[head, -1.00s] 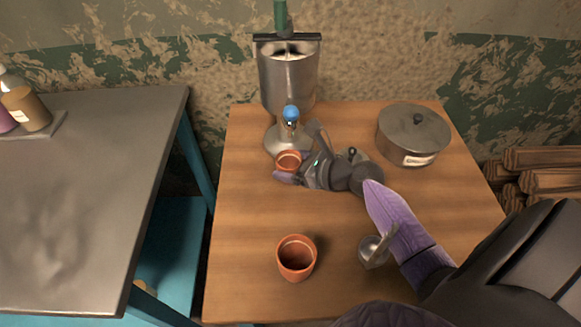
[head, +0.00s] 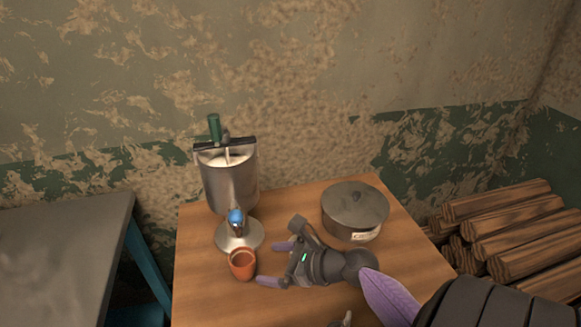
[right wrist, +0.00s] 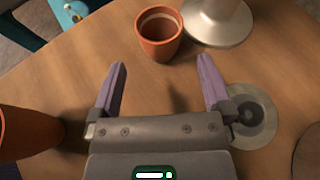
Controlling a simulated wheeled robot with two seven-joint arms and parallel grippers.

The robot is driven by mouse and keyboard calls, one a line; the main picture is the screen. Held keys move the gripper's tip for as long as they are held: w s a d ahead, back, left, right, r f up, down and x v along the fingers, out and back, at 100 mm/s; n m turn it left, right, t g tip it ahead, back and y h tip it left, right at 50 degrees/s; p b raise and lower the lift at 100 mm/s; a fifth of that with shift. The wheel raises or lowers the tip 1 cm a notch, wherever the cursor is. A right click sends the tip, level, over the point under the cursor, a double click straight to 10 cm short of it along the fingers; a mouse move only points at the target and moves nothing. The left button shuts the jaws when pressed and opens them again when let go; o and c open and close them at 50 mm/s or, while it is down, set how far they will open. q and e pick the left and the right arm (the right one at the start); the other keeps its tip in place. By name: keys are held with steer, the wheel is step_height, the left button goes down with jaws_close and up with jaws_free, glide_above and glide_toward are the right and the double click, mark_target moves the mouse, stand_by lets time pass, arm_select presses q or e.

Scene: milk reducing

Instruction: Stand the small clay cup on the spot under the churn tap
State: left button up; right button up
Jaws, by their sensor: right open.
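The small clay cup (head: 242,265) stands upright on the wooden table, at the front of the churn's round foot, below and slightly in front of the blue-knobbed tap (head: 237,219). The metal churn (head: 231,186) stands behind it. In the right wrist view the cup (right wrist: 159,38) is close beside the churn foot (right wrist: 216,22); whether they touch is unclear. My right gripper (head: 274,264) is open and empty, just right of the cup. Its purple fingers (right wrist: 161,85) are clear of the cup, with bare table between them. My left gripper is not in view.
A lidded pot (head: 355,208) stands at the back right. Another clay cup (right wrist: 25,133) is at the left of the right wrist view. A grey disc with a dark knob (right wrist: 247,116) lies beside the right finger. Logs (head: 505,222) are stacked beyond the table.

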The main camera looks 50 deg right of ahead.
steer(key=v, duration=0.4)
steer(key=shift+p, duration=0.35)
steer(key=shift+s+r, duration=0.1)
steer(key=shift+s, duration=0.1)
stand_by(0.6)
